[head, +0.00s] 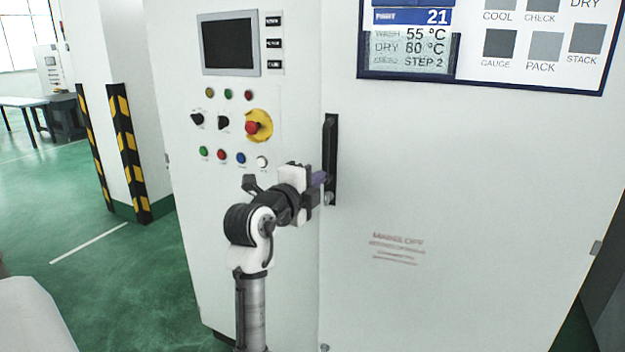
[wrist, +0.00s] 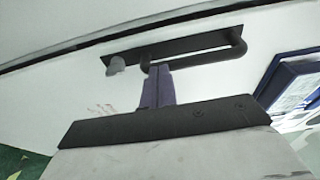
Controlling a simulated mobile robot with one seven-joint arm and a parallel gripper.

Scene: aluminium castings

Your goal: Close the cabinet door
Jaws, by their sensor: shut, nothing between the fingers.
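The cabinet door (head: 450,200) is a large white panel on the right, with a black vertical handle (head: 331,155) near its left edge. In the head view it looks almost flush with the control panel front; a thin dark seam shows along its edge in the wrist view. My gripper (head: 319,179) is at the lower part of the handle. In the wrist view its purple fingers (wrist: 161,72) are together and empty, with their tips at the handle bar (wrist: 205,58). I cannot tell whether they touch it. A small grey lock knob (wrist: 117,66) sits beside the handle.
The control panel (head: 235,115) left of the door carries a screen, buttons and a red emergency stop (head: 252,127). A sign board (head: 485,45) is on the upper door. A striped post (head: 128,150) stands at left. Green floor (head: 60,210) is open there.

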